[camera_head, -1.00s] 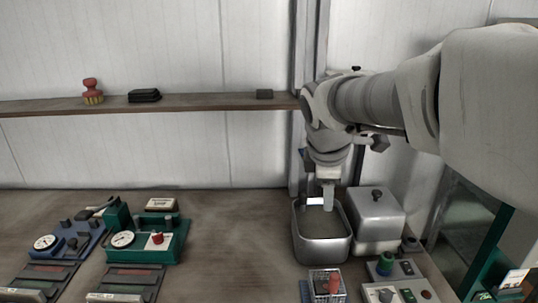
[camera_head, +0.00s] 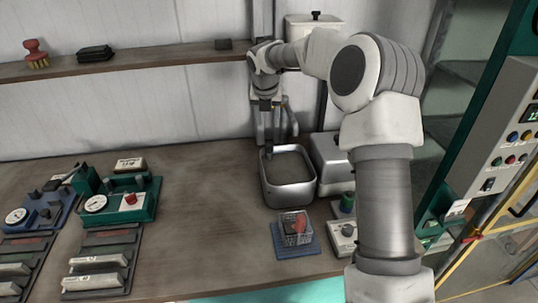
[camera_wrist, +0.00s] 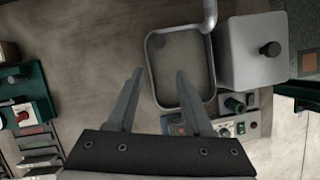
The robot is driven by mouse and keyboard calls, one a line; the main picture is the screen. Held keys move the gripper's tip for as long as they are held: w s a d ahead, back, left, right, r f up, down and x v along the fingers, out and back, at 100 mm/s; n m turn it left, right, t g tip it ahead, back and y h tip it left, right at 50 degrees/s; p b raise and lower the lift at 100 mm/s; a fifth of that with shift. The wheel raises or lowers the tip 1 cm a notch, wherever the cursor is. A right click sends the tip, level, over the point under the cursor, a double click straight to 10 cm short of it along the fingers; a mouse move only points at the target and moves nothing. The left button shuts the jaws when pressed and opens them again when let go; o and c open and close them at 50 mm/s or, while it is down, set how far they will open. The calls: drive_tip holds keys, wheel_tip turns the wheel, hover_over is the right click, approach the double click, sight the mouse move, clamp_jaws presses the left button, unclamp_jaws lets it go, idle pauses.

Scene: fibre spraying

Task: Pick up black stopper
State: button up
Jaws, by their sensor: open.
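I cannot pick out a black stopper for certain. A small wire basket (camera_head: 295,229) on a blue mat (camera_head: 281,247) holds a red piece and something darker that is unclear. A small dark block (camera_head: 223,44) sits on the wall shelf. My gripper (camera_head: 266,104) hangs above the bench by the back left of the metal basin, small in the head view. In the wrist view my gripper (camera_wrist: 160,73) is open, with nothing between its fingers.
The metal basin (camera_head: 268,183) has a tap behind it and a lidded metal box (camera_wrist: 252,72) with a black knob at its right. Green (camera_head: 146,205) and blue gauge devices stand at left. A control cabinet (camera_head: 505,125) stands at right. The middle of the bench is clear.

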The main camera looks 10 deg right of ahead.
drive_tip(key=p, duration=0.1)
approach(269, 144)
drive_tip(key=x, duration=0.5)
drive_tip(key=shift+s+f, duration=0.3)
drive_tip(key=shift+s, duration=0.05)
drive_tip(key=shift+w+p+x, duration=0.15)
drive_tip(key=shift+p+x, duration=0.25)
drive_tip(key=shift+x, duration=1)
drive_tip(key=shift+w+p+x, duration=0.15)
drive_tip(key=shift+p+x, duration=0.2)
drive_tip(key=shift+x, duration=1.05)
drive_tip(key=shift+r, duration=0.15)
clamp_jaws()
